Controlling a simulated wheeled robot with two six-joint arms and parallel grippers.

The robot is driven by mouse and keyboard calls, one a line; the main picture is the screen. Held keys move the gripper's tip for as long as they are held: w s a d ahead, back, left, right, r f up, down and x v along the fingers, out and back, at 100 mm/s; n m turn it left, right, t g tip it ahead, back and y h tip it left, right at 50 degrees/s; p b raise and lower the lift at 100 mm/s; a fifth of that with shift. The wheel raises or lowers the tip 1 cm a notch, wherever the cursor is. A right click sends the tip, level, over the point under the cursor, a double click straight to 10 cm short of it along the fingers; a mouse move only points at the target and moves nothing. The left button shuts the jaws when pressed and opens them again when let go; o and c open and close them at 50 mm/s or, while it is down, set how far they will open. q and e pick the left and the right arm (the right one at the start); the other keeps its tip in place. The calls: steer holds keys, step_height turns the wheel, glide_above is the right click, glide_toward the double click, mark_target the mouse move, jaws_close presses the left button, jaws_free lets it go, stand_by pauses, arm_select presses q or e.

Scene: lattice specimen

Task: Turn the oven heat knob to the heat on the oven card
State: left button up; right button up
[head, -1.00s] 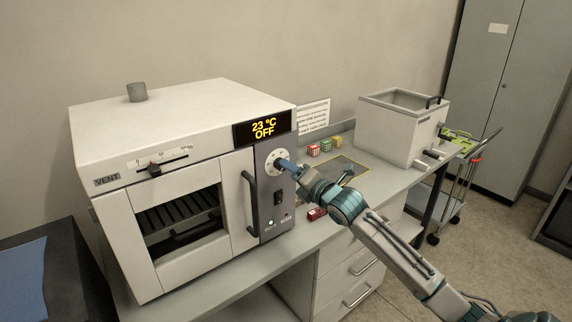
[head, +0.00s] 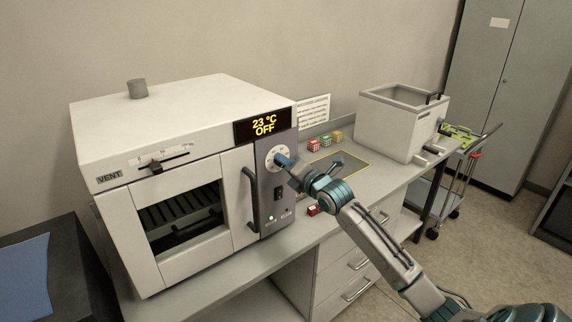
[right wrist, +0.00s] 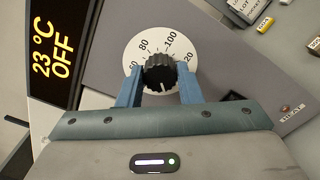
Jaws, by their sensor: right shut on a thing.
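The oven (head: 190,250) stands at the left of the bench with its door shut. Its display (head: 263,126) reads 23 °C OFF. The heat knob, black and ribbed, shows in the right wrist view (right wrist: 158,74) on a white dial (right wrist: 140,50) with 60, 80, 100 and 20 visible; the dial's lower part is hidden and I cannot tell the setting. My right gripper (head: 287,162) is at the dial, its two blue fingers (right wrist: 160,76) shut on the knob's sides. A printed white sheet (head: 313,112), perhaps the oven card, stands behind the oven; its text is too small to read. My left gripper is out of view.
A vent slider (head: 156,166) is on the oven's upper front. The door handle (head: 250,200) is left of the control panel. A grey bath (head: 400,125) stands farther right.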

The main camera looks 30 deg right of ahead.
steer(key=shift+m, duration=0.3)
steer(key=shift+m+p, duration=3.05)
steer(key=shift+m, duration=9.85)
steer(key=shift+f+m, duration=0.1)
steer(key=shift+m, duration=0.2)
steer(key=o, duration=1)
